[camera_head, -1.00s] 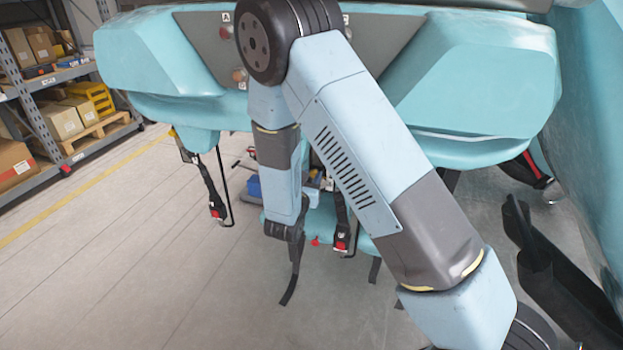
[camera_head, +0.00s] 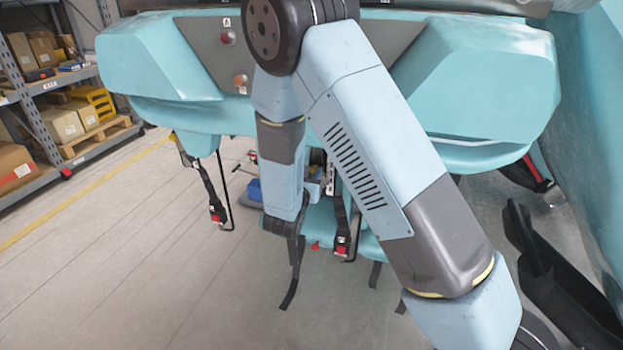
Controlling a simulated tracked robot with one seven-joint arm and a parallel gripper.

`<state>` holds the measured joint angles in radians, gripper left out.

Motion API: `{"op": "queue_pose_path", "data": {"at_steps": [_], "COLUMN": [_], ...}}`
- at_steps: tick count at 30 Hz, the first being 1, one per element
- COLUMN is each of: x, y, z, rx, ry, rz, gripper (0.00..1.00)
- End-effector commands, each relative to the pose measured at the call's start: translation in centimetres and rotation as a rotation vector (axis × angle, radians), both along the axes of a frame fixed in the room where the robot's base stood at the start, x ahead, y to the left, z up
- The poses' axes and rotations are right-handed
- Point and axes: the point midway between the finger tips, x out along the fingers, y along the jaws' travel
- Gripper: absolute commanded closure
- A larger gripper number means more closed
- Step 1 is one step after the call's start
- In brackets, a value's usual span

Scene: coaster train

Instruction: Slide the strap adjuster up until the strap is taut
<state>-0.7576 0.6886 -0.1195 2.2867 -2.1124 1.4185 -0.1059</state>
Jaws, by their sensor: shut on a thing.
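My gripper (camera_head: 289,232) is small and dark at the end of my pale blue forearm, in front of the teal seat. It is shut on the strap adjuster, which its fingers mostly hide. The loose black strap tail (camera_head: 292,275) hangs below the gripper over the floor, its end curled to the left. The upper run of the strap is hidden behind my arm, so I cannot tell how tight it is.
Black straps with red buckles hang to the left (camera_head: 217,213) and right (camera_head: 342,245) of my gripper. The teal coaster seat (camera_head: 160,60) spans the top. A shelf with boxes (camera_head: 60,125) stands at the left. Open floor lies at lower left.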

Motion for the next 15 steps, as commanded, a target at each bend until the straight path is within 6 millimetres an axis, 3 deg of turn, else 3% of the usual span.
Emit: {"op": "queue_pose_path", "data": {"at_steps": [4, 5, 6, 12, 15], "x": [0.01, 0.01, 0.01, 0.0, 0.0], "y": [0.17, 0.18, 0.17, 0.11, 0.09], "z": [-0.01, -0.01, -0.02, -0.04, -0.05], "rx": [0.001, 0.001, 0.001, 0.001, 0.001], "ry": [0.0, 0.0, 0.0, 0.001, 0.001], "rz": [0.004, 0.004, 0.003, 0.002, 0.002], "gripper": [1.0, 0.68, 0.64, 0.46, 0.46]}}
